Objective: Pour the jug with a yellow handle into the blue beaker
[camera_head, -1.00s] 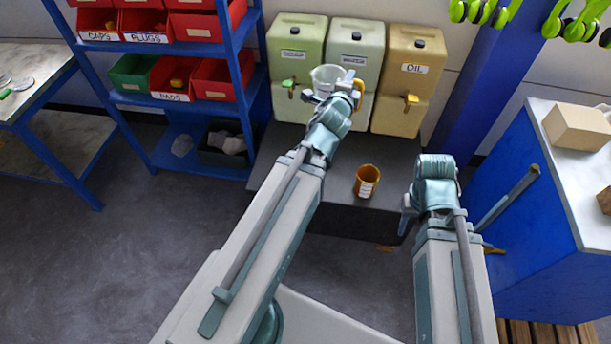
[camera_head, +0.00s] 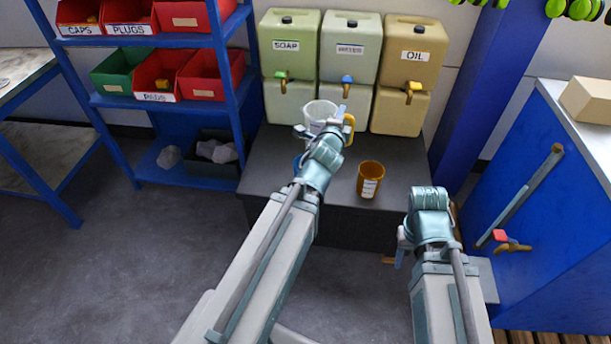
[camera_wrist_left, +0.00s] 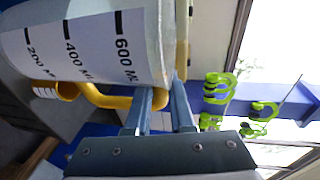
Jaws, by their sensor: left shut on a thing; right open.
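The clear jug (camera_head: 318,112) with a yellow handle (camera_head: 349,125) is in my left gripper (camera_head: 338,128), in front of the tanks and above the dark bench. It looks about upright. The left wrist view shows its wall with printed volume marks (camera_wrist_left: 95,50) and the handle (camera_wrist_left: 105,98) between the fingers (camera_wrist_left: 165,105). A small bit of blue (camera_head: 297,164), likely the blue beaker, shows beside my left forearm, which hides the rest. My right gripper (camera_head: 401,248) is open and empty, low in front of the bench on the right.
An amber beaker (camera_head: 370,178) with a label stands on the dark bench (camera_head: 270,165). Three tanks with taps, among them the soap tank (camera_head: 290,45) and the oil tank (camera_head: 411,55), stand behind. A blue shelf (camera_head: 240,90) is left, a blue cabinet (camera_head: 530,220) right.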

